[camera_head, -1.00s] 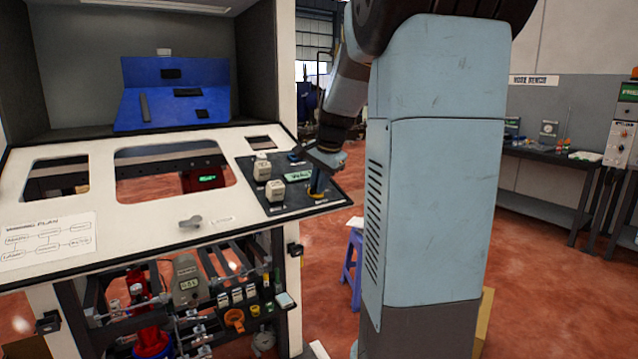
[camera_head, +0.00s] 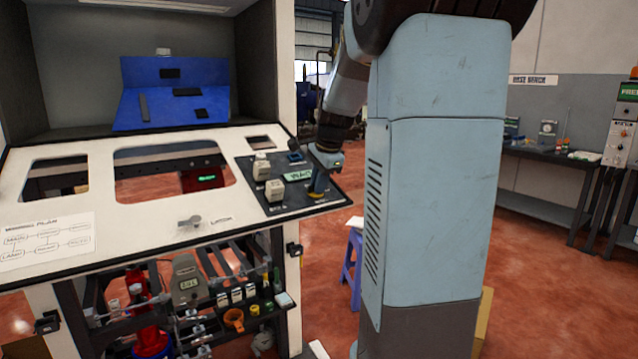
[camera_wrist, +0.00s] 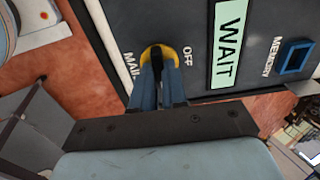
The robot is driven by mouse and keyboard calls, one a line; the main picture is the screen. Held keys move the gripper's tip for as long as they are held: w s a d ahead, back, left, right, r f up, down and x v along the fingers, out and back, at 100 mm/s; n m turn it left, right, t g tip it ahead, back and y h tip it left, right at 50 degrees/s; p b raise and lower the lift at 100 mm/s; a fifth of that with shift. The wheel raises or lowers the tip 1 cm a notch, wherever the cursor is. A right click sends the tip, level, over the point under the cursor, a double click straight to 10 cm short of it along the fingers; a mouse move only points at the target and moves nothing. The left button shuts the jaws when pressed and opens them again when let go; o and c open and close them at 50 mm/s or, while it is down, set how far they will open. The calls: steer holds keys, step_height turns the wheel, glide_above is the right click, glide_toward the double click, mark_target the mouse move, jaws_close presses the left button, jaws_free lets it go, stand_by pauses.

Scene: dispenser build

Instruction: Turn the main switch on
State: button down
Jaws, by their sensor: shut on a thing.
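The main switch has a yellow round base and a black knob (camera_wrist: 157,53). In the wrist view it sits on the dark control panel, between the printed words MAIN and OFF. My gripper (camera_wrist: 158,76) has its two blue-grey fingers closed on the knob, and they hide part of it. In the head view my gripper (camera_head: 320,180) reaches down to the panel's right end, over the yellow base of the main switch (camera_head: 317,195). A pale green display reading WAIT (camera_wrist: 229,43) lies beside the switch.
A blue-framed MEMORY socket (camera_wrist: 294,56) is beyond the display. Two pale block-like controls, one nearer (camera_head: 274,190) and one farther (camera_head: 262,169), stand on the panel left of my gripper. A latch (camera_head: 190,222) is on the white front. Red floor lies right of the panel.

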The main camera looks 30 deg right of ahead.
steer(key=c, duration=1.2)
jaws_free()
steer(key=shift+o, duration=0.2)
steer(key=v, duration=1.3)
steer(key=shift+r, duration=0.3)
steer(key=shift+s, duration=0.15)
steer(key=s+a+f+n, duration=0.6)
steer(key=s+a+n, duration=0.3)
steer(key=s, duration=0.1)
steer(key=s+a+f+n+t, duration=0.1)
steer(key=s+a+f+n, duration=0.6)
steer(key=s+a, duration=0.3)
steer(key=shift+s+n, duration=0.3)
steer(key=shift+n, duration=0.6)
